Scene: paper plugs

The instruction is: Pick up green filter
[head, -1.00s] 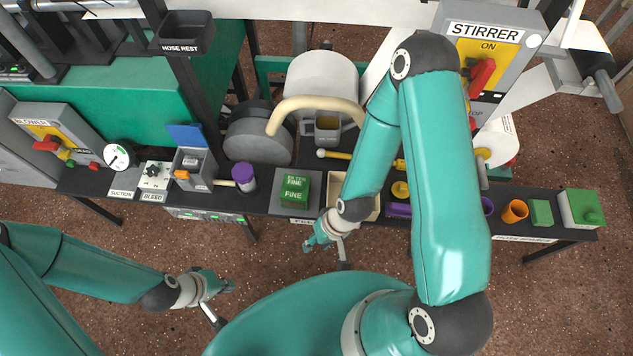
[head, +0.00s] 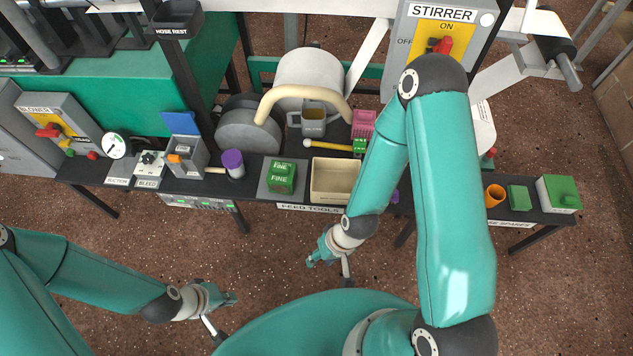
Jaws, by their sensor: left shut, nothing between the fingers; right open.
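The green filter (head: 281,178), a green block marked FINE, sits upright on a grey pad on the narrow dark bench, left of the cream tray. My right gripper (head: 315,260) is open and empty, in front of the bench, below and to the right of the filter in the picture and apart from it. My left gripper (head: 232,299) is shut and empty, lower left of the filter and well clear of the bench. Nothing covers the filter. My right arm hides part of the bench to the right of the tray.
The cream tray (head: 333,178) stands just right of the filter. A purple-capped jar (head: 233,163) is to its left. A grey drum machine (head: 248,132) with a cream hose stands behind. An orange cup (head: 494,195) and green blocks are at the right end. Floor before the bench is clear.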

